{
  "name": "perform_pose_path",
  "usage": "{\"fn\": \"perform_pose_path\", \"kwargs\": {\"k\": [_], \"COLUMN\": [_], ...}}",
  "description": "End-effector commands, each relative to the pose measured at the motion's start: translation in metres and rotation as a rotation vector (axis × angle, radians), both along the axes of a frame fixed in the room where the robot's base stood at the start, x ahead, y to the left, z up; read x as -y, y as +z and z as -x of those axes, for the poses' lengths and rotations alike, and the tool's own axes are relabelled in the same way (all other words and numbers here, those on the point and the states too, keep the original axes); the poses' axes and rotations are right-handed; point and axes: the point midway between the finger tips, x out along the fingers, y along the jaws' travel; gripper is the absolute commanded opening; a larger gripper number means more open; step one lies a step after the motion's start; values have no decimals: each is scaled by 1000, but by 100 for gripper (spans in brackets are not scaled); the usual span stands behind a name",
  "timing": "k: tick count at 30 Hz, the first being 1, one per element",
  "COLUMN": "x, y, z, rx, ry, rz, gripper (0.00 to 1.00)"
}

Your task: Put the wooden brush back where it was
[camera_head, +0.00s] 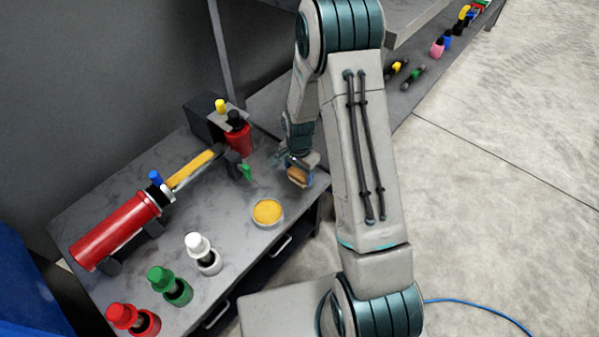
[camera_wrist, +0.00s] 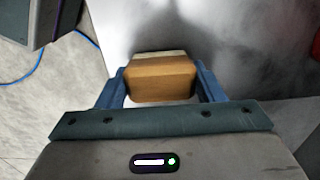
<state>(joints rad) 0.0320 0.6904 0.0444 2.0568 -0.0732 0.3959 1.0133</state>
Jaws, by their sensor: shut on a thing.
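The wooden brush (camera_wrist: 160,80) is a light brown block with a paler strip along its far edge. In the wrist view it sits between the two blue fingers of my gripper (camera_wrist: 163,88), which is shut on it. In the head view my gripper (camera_head: 297,172) and the brush (camera_head: 298,176) are at the right edge of the grey workbench, right of the red tin and beyond the yellow-filled dish. I cannot tell whether the brush touches the bench top. Its underside is hidden.
On the bench (camera_head: 215,285) are a red cylinder (camera_head: 115,232) on supports with a yellow bar (camera_head: 192,169), a round dish (camera_head: 267,212), and white (camera_head: 203,252), green (camera_head: 170,284) and red (camera_head: 133,318) bottles. A red tin (camera_head: 238,137) stands behind. Bench space around the dish is clear.

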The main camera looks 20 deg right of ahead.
Motion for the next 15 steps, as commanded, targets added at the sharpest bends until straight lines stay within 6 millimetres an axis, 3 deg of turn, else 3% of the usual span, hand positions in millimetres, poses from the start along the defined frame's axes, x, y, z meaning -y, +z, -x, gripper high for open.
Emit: {"fn": "perform_pose_path", "kwargs": {"k": [4,5,6,15], "x": [0,0,0,0], "y": [-5,-3,-3,-2], "z": [0,0,0,0], "rx": [0,0,0,0], "ry": [1,1,1,1], "rz": [0,0,0,0], "gripper": [40,70,81,83]}}
